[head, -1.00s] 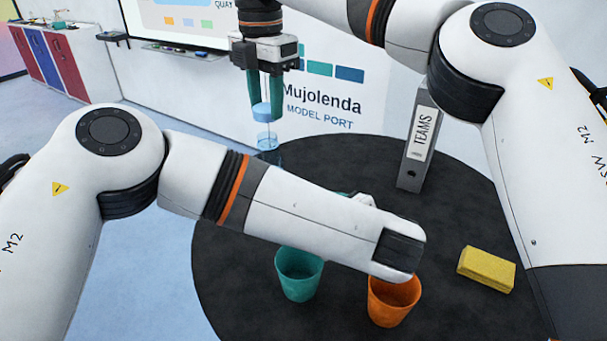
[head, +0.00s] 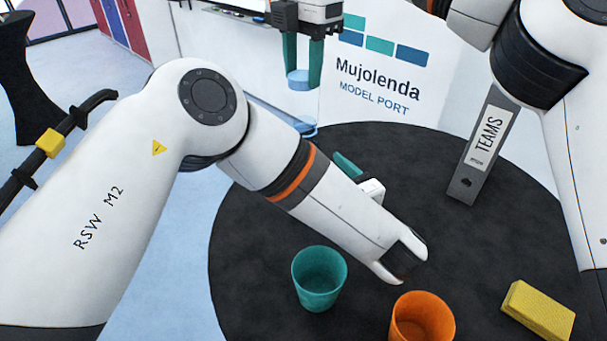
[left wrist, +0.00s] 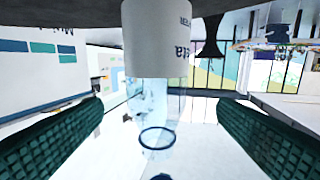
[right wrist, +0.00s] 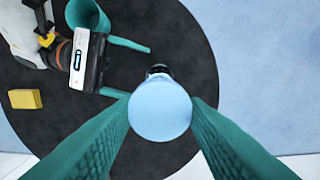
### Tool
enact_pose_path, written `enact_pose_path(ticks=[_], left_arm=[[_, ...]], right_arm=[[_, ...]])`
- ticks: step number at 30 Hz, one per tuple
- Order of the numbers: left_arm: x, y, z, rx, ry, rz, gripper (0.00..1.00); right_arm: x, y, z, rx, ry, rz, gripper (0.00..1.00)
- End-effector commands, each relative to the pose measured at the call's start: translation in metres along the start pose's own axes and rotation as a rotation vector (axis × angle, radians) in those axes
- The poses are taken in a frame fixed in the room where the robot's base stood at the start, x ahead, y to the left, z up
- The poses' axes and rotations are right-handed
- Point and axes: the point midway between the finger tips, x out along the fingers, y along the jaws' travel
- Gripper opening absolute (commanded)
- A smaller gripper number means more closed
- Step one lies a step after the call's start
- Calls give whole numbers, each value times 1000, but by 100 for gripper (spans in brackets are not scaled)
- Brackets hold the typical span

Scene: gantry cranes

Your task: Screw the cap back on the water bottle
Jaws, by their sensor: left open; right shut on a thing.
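My right gripper (head: 302,78) is shut on the light blue cap (head: 299,83), at the top of the head view. The cap fills the space between its teal fingers in the right wrist view (right wrist: 160,108). A blue ring-shaped part of the bottle (head: 310,131) shows below and apart from the cap; my left arm hides the rest. In the left wrist view the clear bottle (left wrist: 150,98) has a white label (left wrist: 158,40) and a blue ring. My left gripper (right wrist: 138,70) is open, with its fingers apart; in the left wrist view they lie on either side of the bottle, without visible contact.
A Mujolenda panel (head: 395,65) stands behind. Bare tabletop lies between the cups and binder.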

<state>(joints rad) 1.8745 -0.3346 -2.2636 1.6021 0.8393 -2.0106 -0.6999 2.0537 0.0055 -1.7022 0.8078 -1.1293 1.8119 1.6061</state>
Motion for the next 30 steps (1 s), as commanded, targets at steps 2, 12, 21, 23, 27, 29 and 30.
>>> enact_pose_path(ticks=[2,12,21,23,27,29,30], left_arm=[[9,-1,1,-2,-4,-4,82],[56,0,2,-2,-11,1,82],[70,-1,1,-1,-3,-2,82],[71,0,0,-1,-1,-1,82],[71,0,0,0,0,-1,82],[71,0,0,0,0,-1,82],[71,0,0,0,0,-1,82]], right_arm=[[0,0,0,1,0,0,16],[0,0,0,1,0,0,16],[0,0,0,1,0,0,16],[0,0,0,1,0,0,16],[0,0,0,1,0,0,16],[0,0,0,1,0,0,16],[0,0,0,1,0,0,16]])
